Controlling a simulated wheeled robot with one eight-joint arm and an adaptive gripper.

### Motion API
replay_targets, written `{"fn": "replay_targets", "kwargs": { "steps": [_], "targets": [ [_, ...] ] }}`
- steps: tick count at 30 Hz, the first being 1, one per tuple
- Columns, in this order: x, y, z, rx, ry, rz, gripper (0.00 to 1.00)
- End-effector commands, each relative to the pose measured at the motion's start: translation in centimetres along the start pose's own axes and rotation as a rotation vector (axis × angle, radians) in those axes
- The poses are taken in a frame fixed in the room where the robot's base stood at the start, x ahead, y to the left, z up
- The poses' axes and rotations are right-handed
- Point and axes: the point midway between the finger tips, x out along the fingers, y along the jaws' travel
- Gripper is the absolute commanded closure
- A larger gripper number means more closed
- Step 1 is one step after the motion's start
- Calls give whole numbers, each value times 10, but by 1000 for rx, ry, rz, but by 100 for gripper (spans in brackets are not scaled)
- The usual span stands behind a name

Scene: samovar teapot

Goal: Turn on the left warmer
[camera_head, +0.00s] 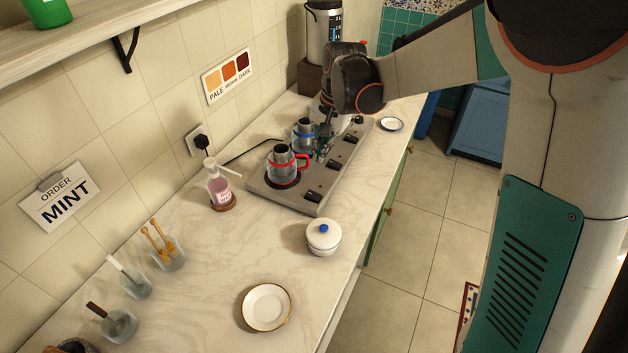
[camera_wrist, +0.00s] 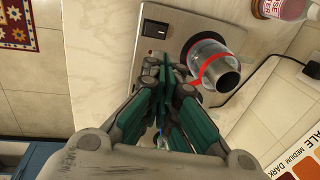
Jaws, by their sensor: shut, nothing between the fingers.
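The grey warmer unit (camera_head: 290,200) stands on the counter along the wall, with a row of dark rocker switches on its front side. The left switch (camera_head: 313,195) is near its left end and also shows in the wrist view (camera_wrist: 155,29). I cannot tell its setting. A glass pot with a red band and handle (camera_head: 282,167) stands on the left warmer; it also shows in the wrist view (camera_wrist: 215,72). A blue-banded pot (camera_head: 303,131) stands behind it, partly hidden by my gripper. My gripper (camera_wrist: 172,68) is shut and empty over the unit, apart from the left switch.
A gold-rimmed plate (camera_head: 266,307) and several glass jars (camera_head: 135,283) are farther left. A small saucer (camera_head: 391,124) is beyond. The counter's near edge is clear beside the unit.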

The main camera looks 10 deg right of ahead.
Motion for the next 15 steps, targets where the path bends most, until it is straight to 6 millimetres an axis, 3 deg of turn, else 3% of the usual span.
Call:
{"fn": "replay_targets", "kwargs": {
  "steps": [5, 15],
  "targets": [
    [12, 0, 0, 0, 0, 0, 100],
    [75, 0, 0, -1, 0, 1, 100]
  ]
}}
